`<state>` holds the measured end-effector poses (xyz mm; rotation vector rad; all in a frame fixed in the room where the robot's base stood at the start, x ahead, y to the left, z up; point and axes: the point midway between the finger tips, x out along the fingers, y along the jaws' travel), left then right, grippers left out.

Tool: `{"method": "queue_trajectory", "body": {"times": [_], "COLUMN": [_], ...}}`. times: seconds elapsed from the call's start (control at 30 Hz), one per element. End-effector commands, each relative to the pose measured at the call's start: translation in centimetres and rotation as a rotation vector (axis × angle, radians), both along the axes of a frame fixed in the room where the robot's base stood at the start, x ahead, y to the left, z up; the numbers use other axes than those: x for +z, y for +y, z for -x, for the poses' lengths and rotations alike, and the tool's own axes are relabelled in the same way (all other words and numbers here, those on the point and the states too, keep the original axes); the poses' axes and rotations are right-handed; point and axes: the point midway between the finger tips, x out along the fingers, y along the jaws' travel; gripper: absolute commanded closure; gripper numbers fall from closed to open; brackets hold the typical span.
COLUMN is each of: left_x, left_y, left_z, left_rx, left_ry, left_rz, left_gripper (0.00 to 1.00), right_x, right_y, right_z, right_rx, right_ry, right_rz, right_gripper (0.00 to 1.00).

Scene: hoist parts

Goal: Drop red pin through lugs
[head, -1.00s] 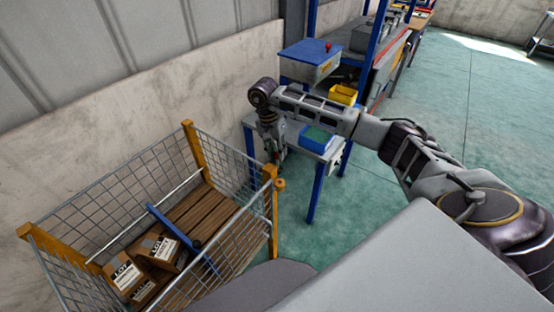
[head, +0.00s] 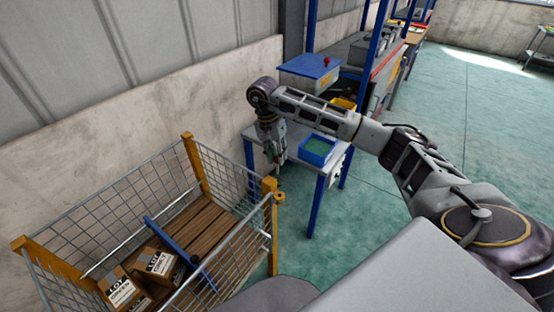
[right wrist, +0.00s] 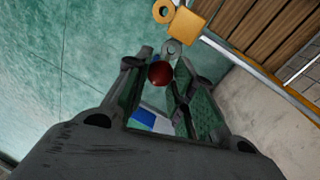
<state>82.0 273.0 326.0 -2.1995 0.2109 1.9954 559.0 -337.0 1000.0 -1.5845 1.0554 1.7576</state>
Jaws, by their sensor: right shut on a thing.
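A red pin (right wrist: 160,72) shows as a round red head between the fingers of my right gripper (right wrist: 158,78) in the right wrist view. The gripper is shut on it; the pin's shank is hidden. In the head view the right gripper (head: 275,160) hangs down above and behind the cage's corner post, and the pin is too small to make out. A grey lug with a hole (right wrist: 172,48) lies just beyond the pin in the wrist view. A yellow ring lug (right wrist: 162,11) sits beside the yellow post top, and also shows in the head view (head: 279,197). My left gripper is out of view.
A wire cage (head: 232,262) with yellow posts holds cartons (head: 157,262), a blue bar (head: 172,240) and wooden slats. A table with a blue bin (head: 317,149) stands behind the gripper.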

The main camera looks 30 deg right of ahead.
Motion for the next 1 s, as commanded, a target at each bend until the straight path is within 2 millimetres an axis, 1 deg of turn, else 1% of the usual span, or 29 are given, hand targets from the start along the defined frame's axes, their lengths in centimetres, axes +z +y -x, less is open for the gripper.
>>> {"method": "queue_trajectory", "body": {"times": [0.17,0.33,0.47,0.77,1.0], "left_x": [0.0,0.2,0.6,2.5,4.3], "left_y": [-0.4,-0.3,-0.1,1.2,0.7], "left_z": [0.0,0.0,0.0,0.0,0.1], "left_rx": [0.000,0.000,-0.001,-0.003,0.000], "left_ry": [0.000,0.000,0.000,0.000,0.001], "left_rz": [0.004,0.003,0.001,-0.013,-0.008], "left_gripper": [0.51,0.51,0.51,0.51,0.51], "right_x": [0.0,-0.1,-0.6,-2.2,-2.7], "right_y": [0.0,0.0,0.0,-0.2,0.4], "right_z": [0.0,0.2,0.7,2.9,5.3], "right_rx": [0.000,0.000,0.001,-0.004,0.018], "right_ry": [0.000,0.001,0.002,0.003,0.002], "right_rz": [0.000,0.001,0.001,-0.001,-0.002], "right_gripper": [0.99,0.99,0.99,0.99,0.99]}}
